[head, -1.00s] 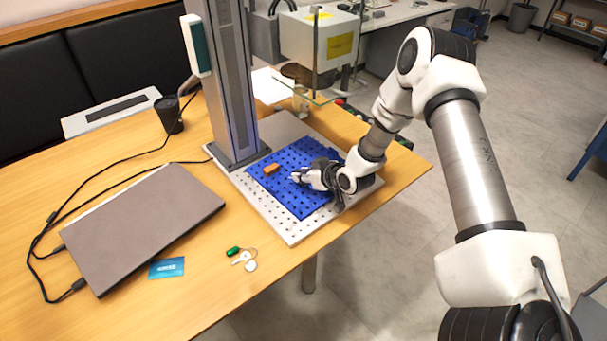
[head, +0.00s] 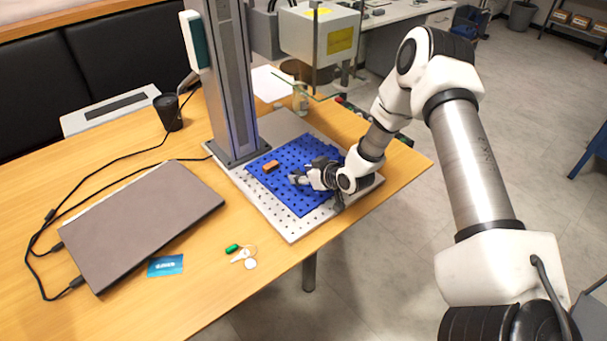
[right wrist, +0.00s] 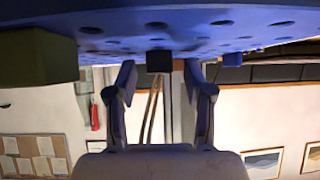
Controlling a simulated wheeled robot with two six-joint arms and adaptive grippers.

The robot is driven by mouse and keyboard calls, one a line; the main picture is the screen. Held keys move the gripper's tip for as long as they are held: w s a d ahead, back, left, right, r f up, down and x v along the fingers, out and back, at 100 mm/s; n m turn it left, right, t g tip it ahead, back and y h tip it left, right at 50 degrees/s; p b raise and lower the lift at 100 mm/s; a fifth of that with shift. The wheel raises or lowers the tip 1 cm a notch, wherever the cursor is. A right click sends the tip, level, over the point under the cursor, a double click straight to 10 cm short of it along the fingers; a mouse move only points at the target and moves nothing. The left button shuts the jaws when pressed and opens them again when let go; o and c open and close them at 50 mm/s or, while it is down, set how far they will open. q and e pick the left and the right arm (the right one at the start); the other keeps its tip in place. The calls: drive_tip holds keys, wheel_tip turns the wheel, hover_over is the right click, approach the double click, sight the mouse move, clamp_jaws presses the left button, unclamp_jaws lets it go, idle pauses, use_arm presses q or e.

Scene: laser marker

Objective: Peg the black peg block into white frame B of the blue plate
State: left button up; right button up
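The blue plate (head: 270,181), dotted with holes, lies on a pale perforated base; its underside-up image fills the top of the right wrist view (right wrist: 200,15). A small black block (right wrist: 159,61) is on the plate, just beyond and between my right fingertips, with gaps on both sides. My right gripper (head: 298,179) is low over the plate; the right wrist view shows its fingers (right wrist: 159,80) apart and empty. I cannot make out white frame B; the gripper hides part of the plate. My left gripper is not in view.
An orange-brown block (head: 271,166) sits on the plate, left of the gripper. A tall grey column (head: 232,90) stands behind the plate.

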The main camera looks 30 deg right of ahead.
drive_tip(key=v, duration=1.2)
drive_tip(key=shift+s+f, duration=0.1)
drive_tip(key=shift+f, duration=0.05)
